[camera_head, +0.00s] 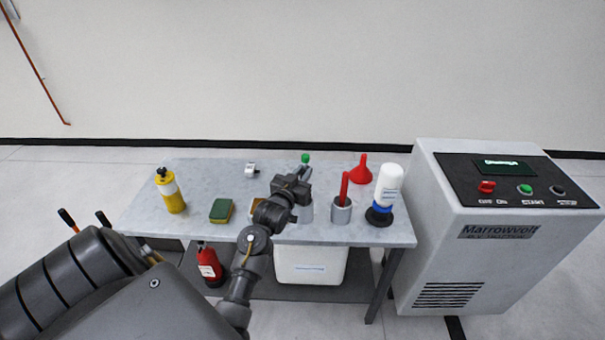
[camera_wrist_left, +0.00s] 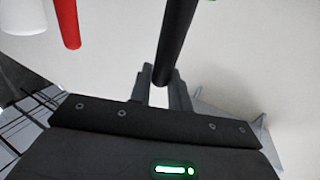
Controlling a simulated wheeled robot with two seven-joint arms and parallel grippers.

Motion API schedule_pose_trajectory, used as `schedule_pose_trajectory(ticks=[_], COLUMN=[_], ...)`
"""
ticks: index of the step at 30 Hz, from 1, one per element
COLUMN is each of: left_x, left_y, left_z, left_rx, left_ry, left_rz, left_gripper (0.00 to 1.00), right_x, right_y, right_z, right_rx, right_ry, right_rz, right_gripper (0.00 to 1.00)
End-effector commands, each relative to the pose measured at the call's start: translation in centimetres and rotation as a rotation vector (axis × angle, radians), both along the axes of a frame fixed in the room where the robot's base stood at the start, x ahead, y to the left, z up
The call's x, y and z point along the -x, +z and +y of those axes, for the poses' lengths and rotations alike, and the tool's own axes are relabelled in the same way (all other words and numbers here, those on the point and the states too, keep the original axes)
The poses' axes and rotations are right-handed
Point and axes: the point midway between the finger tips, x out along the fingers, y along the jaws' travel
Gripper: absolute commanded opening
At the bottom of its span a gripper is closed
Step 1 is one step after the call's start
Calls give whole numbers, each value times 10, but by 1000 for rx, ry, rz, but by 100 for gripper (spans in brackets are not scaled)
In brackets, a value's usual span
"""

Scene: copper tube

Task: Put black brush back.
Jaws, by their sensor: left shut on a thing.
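My left gripper (camera_head: 304,176) is over the right half of the table and shut on a black brush; only the brush's dark handle (camera_wrist_left: 176,42) shows, between the fingers (camera_wrist_left: 160,88) in the left wrist view. The rest of the brush is hidden or out of frame. In the head view, the gripper hides most of the brush. My right gripper is not in view.
The grey table (camera_head: 150,222) also bears a yellow bottle (camera_head: 172,192), a green sponge (camera_head: 221,211), a small white item (camera_head: 252,170), a red funnel (camera_head: 361,170) and a white bottle (camera_head: 389,184). A green tip (camera_head: 305,158) shows beyond my gripper. A machine (camera_head: 505,240) stands right.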

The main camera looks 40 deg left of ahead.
Motion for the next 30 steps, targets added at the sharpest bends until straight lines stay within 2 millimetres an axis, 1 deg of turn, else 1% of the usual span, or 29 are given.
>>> schedule_pose_trajectory(ticks=[2, 3, 8, 16, 20, 23, 30], left_x=[0, 0, 0, 1, 9, 25, 75], left_y=[-1, -2, -2, -1, -3, -4, -5], left_z=[0, 0, 0, 0, -3, -7, -20], left_rx=[2, 2, 2, 2, 1, 2, 0], left_ry=[0, 0, 0, 0, 0, 0, 0], left_rz=[4, 4, 4, 4, 5, 5, 5], left_gripper=[0, 20, 41, 41, 41, 41, 41], right_x=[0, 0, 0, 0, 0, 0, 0], right_y=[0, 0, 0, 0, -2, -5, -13], right_z=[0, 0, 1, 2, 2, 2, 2], right_rx=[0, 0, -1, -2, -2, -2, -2], right_ry=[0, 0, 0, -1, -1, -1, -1], right_rz=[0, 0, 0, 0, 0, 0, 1], right_gripper=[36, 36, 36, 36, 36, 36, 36])
